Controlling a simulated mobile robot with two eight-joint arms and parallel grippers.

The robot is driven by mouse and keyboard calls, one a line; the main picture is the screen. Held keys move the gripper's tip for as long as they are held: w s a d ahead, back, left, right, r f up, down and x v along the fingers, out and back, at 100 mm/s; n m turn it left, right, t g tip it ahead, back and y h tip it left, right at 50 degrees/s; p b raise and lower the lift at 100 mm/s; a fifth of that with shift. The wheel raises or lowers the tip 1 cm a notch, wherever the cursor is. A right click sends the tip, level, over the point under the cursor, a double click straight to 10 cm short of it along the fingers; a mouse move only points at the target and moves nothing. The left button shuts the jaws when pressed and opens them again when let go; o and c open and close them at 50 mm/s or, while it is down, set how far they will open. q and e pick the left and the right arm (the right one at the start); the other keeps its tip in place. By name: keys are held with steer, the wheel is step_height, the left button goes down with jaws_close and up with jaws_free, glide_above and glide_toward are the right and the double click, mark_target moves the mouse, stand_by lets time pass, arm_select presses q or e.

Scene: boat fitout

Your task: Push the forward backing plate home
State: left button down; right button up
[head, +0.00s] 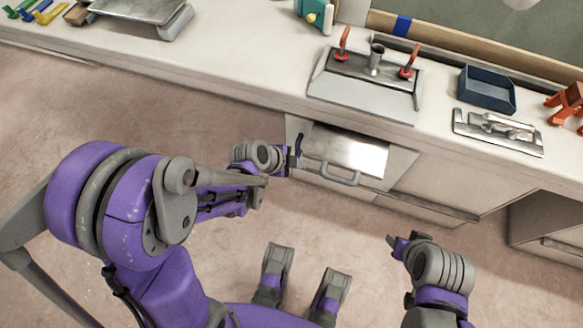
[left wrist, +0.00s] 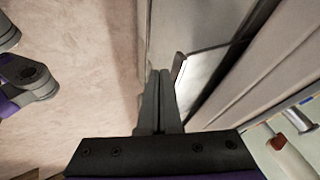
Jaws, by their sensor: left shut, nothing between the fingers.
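A bright metal plate (head: 345,150), which I take to be the backing plate, sits at the cabinet front below the counter, with a grey bar handle (head: 340,175) by its lower edge. My left gripper (head: 297,160) is shut and empty at the left side of this plate. In the left wrist view its closed fingers (left wrist: 158,100) point toward the cabinet face, beside the edge of a pale panel (left wrist: 205,70). I cannot tell whether they touch it. My right gripper (head: 402,242) hangs low in front of the cabinet, apart from the plate; its finger gap is unclear.
The counter (head: 250,70) runs above the plate. On it stand a metal fixture with red clamps (head: 365,80), a dark blue tray (head: 487,88), a metal bracket plate (head: 498,132) and an orange part (head: 567,105). The floor (head: 50,120) in front is clear.

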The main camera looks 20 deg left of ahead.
mark_target(317, 130)
arm_select(q)
steer(key=shift+w+r, duration=0.1)
steer(key=shift+w, duration=0.8)
steer(key=w, duration=1)
steer(key=shift+w, duration=0.5)
arm_select(e)
steer(key=shift+s, duration=0.15)
